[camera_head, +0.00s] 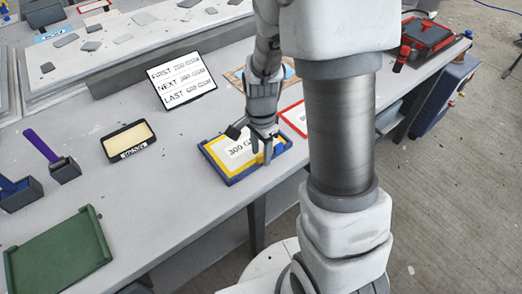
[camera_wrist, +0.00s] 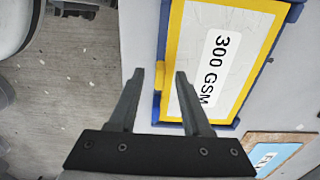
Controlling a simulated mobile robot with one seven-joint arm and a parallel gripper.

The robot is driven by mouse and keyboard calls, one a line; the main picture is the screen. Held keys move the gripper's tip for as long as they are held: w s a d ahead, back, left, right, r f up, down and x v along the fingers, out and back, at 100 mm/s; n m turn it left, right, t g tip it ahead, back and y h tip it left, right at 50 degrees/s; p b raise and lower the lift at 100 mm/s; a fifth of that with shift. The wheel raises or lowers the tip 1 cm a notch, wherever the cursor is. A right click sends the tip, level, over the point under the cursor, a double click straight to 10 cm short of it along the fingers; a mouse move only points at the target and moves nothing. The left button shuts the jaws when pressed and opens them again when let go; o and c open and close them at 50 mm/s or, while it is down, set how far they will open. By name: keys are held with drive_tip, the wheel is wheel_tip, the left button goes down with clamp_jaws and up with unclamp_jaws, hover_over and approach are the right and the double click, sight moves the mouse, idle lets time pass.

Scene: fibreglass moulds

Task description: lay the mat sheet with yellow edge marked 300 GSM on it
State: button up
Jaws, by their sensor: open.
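The mat sheet (camera_head: 222,146) with a yellow edge and a white label reading 300 GSM lies in a blue tray (camera_head: 231,181) near the front edge of the bench. In the wrist view the sheet (camera_wrist: 243,28) shows with a yellow tab on its near long side. My gripper (camera_head: 262,152) is over the front right part of the tray. Its fingers (camera_wrist: 159,76) are open, with the yellow tab seen between their tips, closer to the right one. I cannot tell their height above the sheet. Nothing is held.
An order board (camera_head: 182,80) reading FIRST, NEXT, LAST stands behind. A red-edged tray (camera_head: 293,118) is right of the blue one. Left are a black-framed cream pad (camera_head: 128,141), purple- and blue-handled tools in holders, and a green tray (camera_head: 58,252). The bench between them is clear.

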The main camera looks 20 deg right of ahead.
wheel_tip(320, 180, up, 17)
drive_tip(key=p, duration=0.3)
drive_tip(key=shift+r, duration=0.2)
idle(0.4)
drive_tip(key=s+a+r+n+t+p, duration=0.2)
drive_tip(key=s+r+n+t, duration=0.3)
drive_tip(key=s+r+n, duration=0.6)
drive_tip(key=shift+s+a+n+t, duration=0.15)
drive_tip(key=shift+s+n+t, duration=0.15)
drive_tip(key=shift+s+n, duration=1.15)
drive_tip(key=shift+w+r, duration=0.1)
drive_tip(key=shift+w, duration=0.2)
